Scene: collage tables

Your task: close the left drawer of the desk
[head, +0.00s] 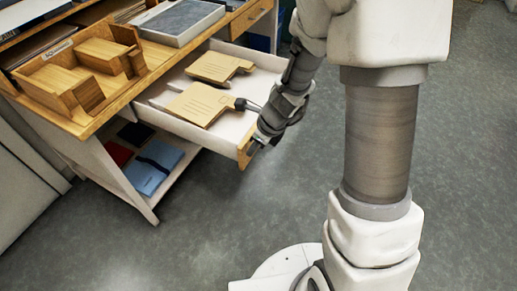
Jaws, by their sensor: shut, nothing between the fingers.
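The desk (100,122) has a wooden top and white sides. Its left drawer (190,131) is pulled out towards me, with a white interior and a wooden front. Two flat wooden pieces (200,103) lie in it. My gripper (252,147) is shut and empty at the drawer's front, by its near corner. My gripper and wrist hide most of the drawer front. I cannot tell whether the fingers touch it.
Another drawer (247,19) further along the desk looks closed. A wooden organizer (62,76) and a grey tray (180,20) stand on the desktop. The grey floor in front is clear.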

